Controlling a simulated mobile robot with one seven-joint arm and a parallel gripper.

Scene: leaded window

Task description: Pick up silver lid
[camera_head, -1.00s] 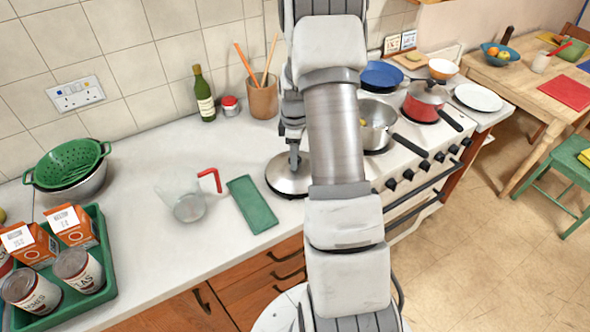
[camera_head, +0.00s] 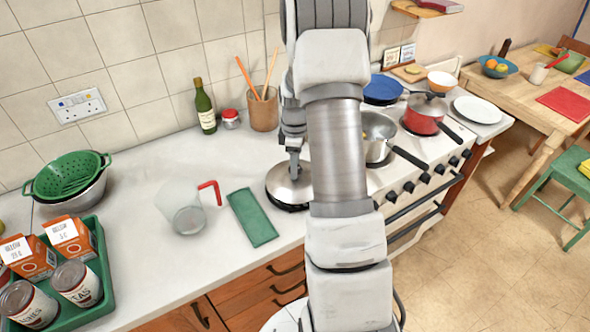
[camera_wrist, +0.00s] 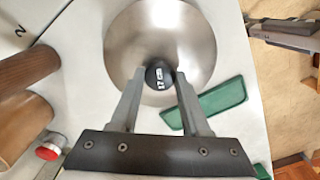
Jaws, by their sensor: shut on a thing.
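The silver lid (camera_head: 283,190) is a round, shiny metal disc with a black knob, over the counter left of the stove. In the head view a dark patch shows under its near edge, and the lid looks slightly raised. My gripper (camera_head: 294,168) is above it, pointing down. In the wrist view the gripper (camera_wrist: 160,80) has its two fingers shut on the black knob at the middle of the lid (camera_wrist: 125,45). My arm hides the lid's right edge in the head view.
A green board (camera_head: 252,218) and a clear jug with red handle (camera_head: 188,218) lie left of the lid. A wooden utensil pot (camera_head: 264,114) and bottle (camera_head: 205,110) stand behind. A steel pan (camera_head: 378,135) and red pot (camera_head: 424,118) are on the stove.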

